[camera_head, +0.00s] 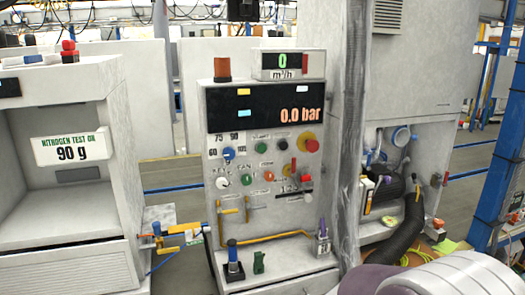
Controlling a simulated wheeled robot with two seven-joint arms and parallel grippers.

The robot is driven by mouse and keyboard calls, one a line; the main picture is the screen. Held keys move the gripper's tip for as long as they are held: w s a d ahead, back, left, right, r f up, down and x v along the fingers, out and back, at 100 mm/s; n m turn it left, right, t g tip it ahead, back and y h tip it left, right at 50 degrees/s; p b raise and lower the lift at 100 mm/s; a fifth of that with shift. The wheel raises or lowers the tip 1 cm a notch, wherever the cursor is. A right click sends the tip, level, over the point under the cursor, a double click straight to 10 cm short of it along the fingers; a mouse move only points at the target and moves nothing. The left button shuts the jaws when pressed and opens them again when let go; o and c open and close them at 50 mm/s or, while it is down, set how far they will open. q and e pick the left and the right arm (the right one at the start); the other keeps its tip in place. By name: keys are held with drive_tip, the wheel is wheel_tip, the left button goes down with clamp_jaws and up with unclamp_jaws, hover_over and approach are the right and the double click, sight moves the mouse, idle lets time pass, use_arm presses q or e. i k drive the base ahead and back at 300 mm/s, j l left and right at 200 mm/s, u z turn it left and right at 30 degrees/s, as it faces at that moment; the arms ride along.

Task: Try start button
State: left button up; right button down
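A grey control panel (232,205) stands in the middle of the head view. Its dark display (245,112) reads 0.0 bar, and a smaller display (283,59) on top reads 0 m³/h. Two green buttons sit on the panel, an upper one (261,148) and a lower one (246,179). Their labels are too small to read, so I cannot tell which is the start button. Neither gripper is in view.
A white cabinet (130,170) marked 90 g stands at the left. A vertical grey post (351,120) rises close to the panel's right side. A thick black hose (400,235) and machinery are at the right. A yellow pipe (275,237) crosses the panel's lower front.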

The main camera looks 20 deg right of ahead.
sight(261, 148)
drive_tip(key=i+l, duration=0.75)
drive_tip(key=l, duration=0.15)
drive_tip(key=i+l, duration=0.8)
